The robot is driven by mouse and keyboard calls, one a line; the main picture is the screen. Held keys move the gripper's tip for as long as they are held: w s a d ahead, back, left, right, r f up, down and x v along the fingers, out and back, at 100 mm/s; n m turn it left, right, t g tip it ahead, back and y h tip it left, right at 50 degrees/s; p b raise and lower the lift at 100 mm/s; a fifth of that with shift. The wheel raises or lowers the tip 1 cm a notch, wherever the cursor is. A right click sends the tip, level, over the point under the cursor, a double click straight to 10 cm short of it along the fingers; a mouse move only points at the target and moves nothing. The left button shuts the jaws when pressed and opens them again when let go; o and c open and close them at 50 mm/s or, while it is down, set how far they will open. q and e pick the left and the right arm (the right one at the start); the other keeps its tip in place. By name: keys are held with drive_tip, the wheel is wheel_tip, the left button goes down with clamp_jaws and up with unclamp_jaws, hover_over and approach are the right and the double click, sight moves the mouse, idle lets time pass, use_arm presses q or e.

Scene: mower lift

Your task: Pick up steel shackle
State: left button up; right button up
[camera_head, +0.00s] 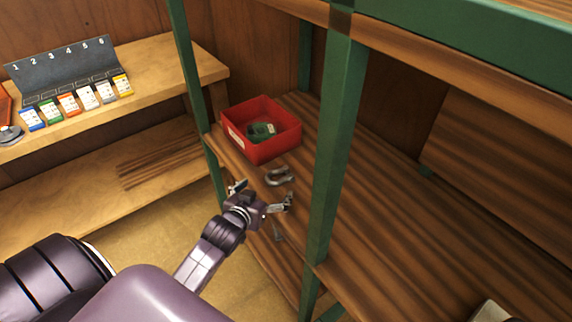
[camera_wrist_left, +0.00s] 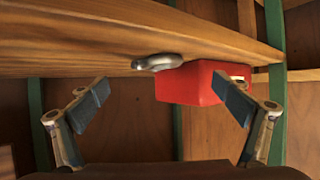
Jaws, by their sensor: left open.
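The steel shackle (camera_head: 279,176) is a grey U-shaped piece lying on the wooden shelf, in front of the red bin. It also shows in the left wrist view (camera_wrist_left: 157,62), near the shelf edge and ahead of the fingers. My left gripper (camera_head: 262,192) is open and empty, just short of the shackle, with its fingers spread apart. In the left wrist view the two fingers (camera_wrist_left: 160,104) stand wide with nothing between them touching. My right gripper is not in view.
A red bin (camera_head: 237,141) with a green item (camera_head: 261,130) inside stands behind the shackle. Green rack posts (camera_head: 334,150) rise beside the shelf (camera_head: 365,220). A workbench (camera_head: 165,75) at left holds a numbered board (camera_head: 62,72) and several coloured cards. The shelf to the right is mostly clear.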

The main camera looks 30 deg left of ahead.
sight(278, 180)
use_arm(q)
drive_tip(key=shift+x, duration=1.1)
drive_tip(key=shift+w+r, duration=0.1)
drive_tip(key=shift+w, duration=0.15)
drive_tip(key=shift+w+d+p, duration=0.1)
drive_tip(key=shift+w+p, duration=0.3)
drive_tip(key=shift+w, duration=0.35)
drive_tip(key=shift+f+x, duration=0.15)
drive_tip(key=shift+x, duration=0.8)
drive_tip(key=shift+f+x, duration=0.15)
drive_tip(key=shift+x, duration=0.8)
drive_tip(key=shift+s+d, duration=0.1)
drive_tip(key=shift+d, duration=0.05)
drive_tip(key=shift+c, duration=1)
drive_tip(key=c, duration=1.8)
drive_tip(key=shift+r, duration=0.1)
drive_tip(key=shift+c, duration=0.8)
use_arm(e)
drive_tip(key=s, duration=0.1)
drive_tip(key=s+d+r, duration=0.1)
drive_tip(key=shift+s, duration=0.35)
